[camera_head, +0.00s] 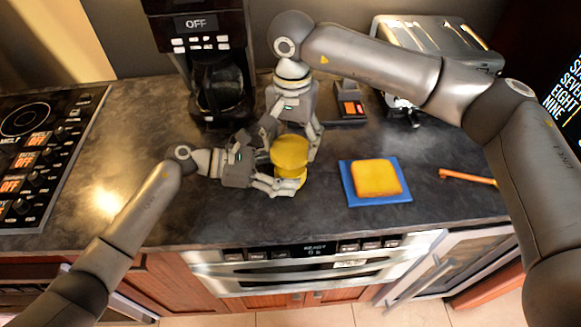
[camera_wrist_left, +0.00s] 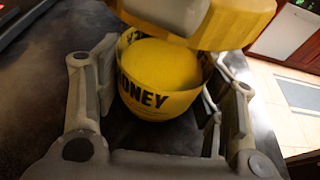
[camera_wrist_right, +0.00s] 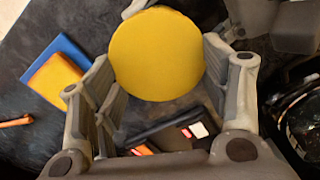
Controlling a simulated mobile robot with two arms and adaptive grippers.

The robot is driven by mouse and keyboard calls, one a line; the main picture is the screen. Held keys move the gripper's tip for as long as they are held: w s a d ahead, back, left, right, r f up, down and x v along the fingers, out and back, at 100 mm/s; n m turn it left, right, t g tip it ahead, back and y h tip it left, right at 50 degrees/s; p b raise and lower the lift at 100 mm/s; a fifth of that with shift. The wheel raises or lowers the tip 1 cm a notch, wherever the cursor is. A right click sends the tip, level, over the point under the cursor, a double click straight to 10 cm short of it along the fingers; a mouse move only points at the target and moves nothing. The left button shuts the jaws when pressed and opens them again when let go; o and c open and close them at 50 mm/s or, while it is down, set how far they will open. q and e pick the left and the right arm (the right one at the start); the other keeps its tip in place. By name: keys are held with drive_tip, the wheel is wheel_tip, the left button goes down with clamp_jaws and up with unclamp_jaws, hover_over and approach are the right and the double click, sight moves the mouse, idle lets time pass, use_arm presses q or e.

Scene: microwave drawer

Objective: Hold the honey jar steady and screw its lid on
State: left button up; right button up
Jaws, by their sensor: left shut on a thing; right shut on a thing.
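The honey jar (camera_head: 289,183) is yellow and stands on the dark counter. Its HONEY label (camera_wrist_left: 150,99) and open, yellow-filled mouth (camera_wrist_left: 158,66) show in the left wrist view. My left gripper (camera_wrist_left: 160,85) has its fingers on either side of the jar and is shut on it. The yellow lid (camera_head: 289,150) is above the jar. In the left wrist view the lid (camera_wrist_left: 200,18) looks offset from the mouth, with part of the mouth uncovered. My right gripper (camera_wrist_right: 160,62) is shut on the lid, which shows as a round disc and hides the jar in the right wrist view.
A blue board (camera_head: 353,197) with a yellow-orange slice (camera_head: 377,178) lies to the right. An orange utensil (camera_head: 466,177) lies farther right. A coffee maker (camera_head: 205,40), a small dark device (camera_head: 347,103) and a toaster (camera_head: 440,35) stand behind. A stovetop (camera_head: 40,130) is at left.

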drive_tip(key=shift+f, duration=0.1)
idle(0.7)
use_arm(q)
drive_tip(key=shift+o, duration=0.7)
drive_tip(key=c, duration=0.7)
drive_tip(key=shift+c, duration=0.4)
use_arm(e)
drive_tip(key=o, duration=0.8)
drive_tip(key=shift+c, duration=0.2)
